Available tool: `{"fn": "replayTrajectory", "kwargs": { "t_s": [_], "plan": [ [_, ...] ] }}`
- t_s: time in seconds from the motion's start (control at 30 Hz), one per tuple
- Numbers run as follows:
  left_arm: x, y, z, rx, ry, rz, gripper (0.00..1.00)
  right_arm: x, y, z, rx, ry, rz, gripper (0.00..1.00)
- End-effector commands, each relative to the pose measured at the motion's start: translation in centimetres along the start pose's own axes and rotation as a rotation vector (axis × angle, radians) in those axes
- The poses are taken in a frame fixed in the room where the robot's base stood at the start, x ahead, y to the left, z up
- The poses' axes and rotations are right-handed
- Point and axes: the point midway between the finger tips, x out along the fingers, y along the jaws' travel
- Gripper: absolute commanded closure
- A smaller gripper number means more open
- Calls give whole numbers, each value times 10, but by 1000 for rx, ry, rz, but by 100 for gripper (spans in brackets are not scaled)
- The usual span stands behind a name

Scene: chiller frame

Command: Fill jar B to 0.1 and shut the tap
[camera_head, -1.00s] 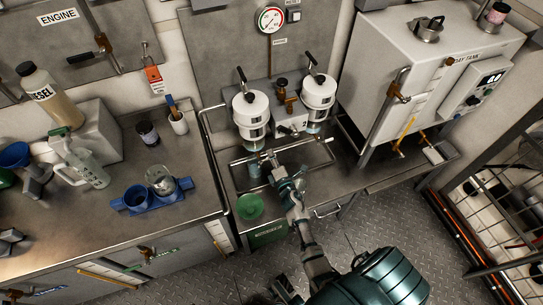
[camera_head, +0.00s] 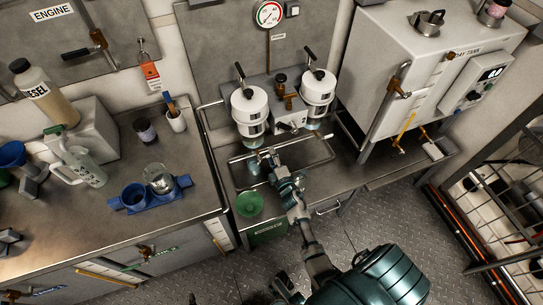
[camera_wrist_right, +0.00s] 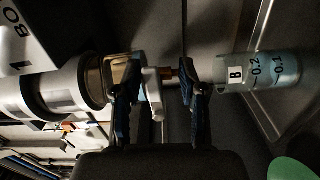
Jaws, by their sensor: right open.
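Jar B (camera_wrist_right: 272,75) is a clear, pale bluish jar marked B, 0.2 and 0.1. It lies across the right of the tilted right wrist view; I cannot make out a liquid level. In the head view the jar (camera_head: 254,167) is small beneath the left white filter unit (camera_head: 249,108). The tap has a pale lever (camera_wrist_right: 153,92) and a brass part (camera_wrist_right: 170,73). My right gripper (camera_wrist_right: 158,85) is open, its two dark fingers on either side of the tap lever. It also shows below the left filter in the head view (camera_head: 266,156). My left gripper is not in view.
A second white filter unit (camera_head: 318,92) stands to the right. A green funnel-like dish (camera_head: 249,204) sits in front of the tray rail. A blue holder (camera_head: 153,201) with cups is on the left bench. The day tank (camera_head: 405,75) stands at right.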

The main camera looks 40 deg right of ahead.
Motion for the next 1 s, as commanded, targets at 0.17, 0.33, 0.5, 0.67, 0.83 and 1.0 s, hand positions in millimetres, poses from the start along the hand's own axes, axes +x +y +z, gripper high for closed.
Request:
{"fn": "replayTrajectory", "kwargs": {
  "t_s": [0.17, 0.33, 0.5, 0.67, 0.83, 1.0],
  "plan": [
    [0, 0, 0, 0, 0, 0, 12, -26, -2, 0, -1, 0, -3, 58],
    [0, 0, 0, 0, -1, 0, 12, -66, -3, 0, 2, -1, -5, 58],
    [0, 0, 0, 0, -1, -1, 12, -98, -4, 0, 3, -1, -6, 58],
    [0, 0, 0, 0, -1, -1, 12, -114, -4, 0, 2, -1, -6, 58],
    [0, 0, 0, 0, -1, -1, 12, -117, -4, 0, 1, -1, -6, 58],
    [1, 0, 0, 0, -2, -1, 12, -117, -4, 0, 1, -1, -6, 58]
  ]
}}
